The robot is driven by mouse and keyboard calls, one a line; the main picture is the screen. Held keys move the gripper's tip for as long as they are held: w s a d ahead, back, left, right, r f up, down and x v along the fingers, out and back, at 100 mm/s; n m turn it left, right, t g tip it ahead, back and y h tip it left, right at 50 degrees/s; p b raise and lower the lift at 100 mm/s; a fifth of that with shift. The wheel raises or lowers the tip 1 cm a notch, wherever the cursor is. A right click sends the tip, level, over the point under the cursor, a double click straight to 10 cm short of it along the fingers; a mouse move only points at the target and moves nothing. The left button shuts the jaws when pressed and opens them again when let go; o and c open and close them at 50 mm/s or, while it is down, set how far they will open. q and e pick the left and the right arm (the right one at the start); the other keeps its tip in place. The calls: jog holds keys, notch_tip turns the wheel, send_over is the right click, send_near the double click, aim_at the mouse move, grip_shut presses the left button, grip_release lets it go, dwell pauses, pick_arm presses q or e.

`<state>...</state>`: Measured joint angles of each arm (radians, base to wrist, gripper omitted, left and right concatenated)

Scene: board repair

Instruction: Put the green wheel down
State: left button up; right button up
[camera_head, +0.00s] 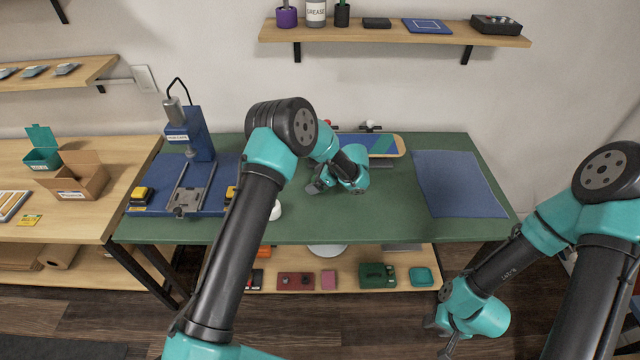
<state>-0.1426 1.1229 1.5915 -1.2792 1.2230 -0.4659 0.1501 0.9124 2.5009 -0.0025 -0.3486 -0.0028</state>
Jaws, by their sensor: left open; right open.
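I cannot make out a green wheel in the head view; my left arm and hand hide part of the table. My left gripper (318,186) is open, low over the middle of the green-topped table (380,222), in front of a skateboard deck (385,145). Whether its fingers touch anything is too small to tell. The deck has blue and green stripes and a wood-coloured rim, with small wheels (370,126) at its far edge. My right gripper (443,335) is open and apart from the table, low at the front right.
A blue press (190,135) stands at the table's left. A white round thing (276,210) is partly hidden by my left arm. A blue mat (459,184) lies bare at the right. Cardboard (80,180) and teal boxes (42,157) stand on the left bench.

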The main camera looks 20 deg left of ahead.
dwell(0.4)
pick_arm(q)
jog(key=c, duration=1.2)
jog(key=shift+r, duration=0.15)
jog(key=shift+r, duration=0.6)
notch_tip(320, 180, up, 2)
jog(key=shift+r, duration=0.1)
jog(key=s+d, duration=0.1)
jog(key=s, duration=0.4)
jog(key=s+d+r, duration=0.1)
jog(key=s+d, duration=0.1)
jog(key=s, duration=0.3)
jog(key=s+d, duration=0.1)
jog(key=s, duration=0.4)
jog(key=shift+s+d+r, duration=0.2)
jog(key=shift+d, duration=0.15)
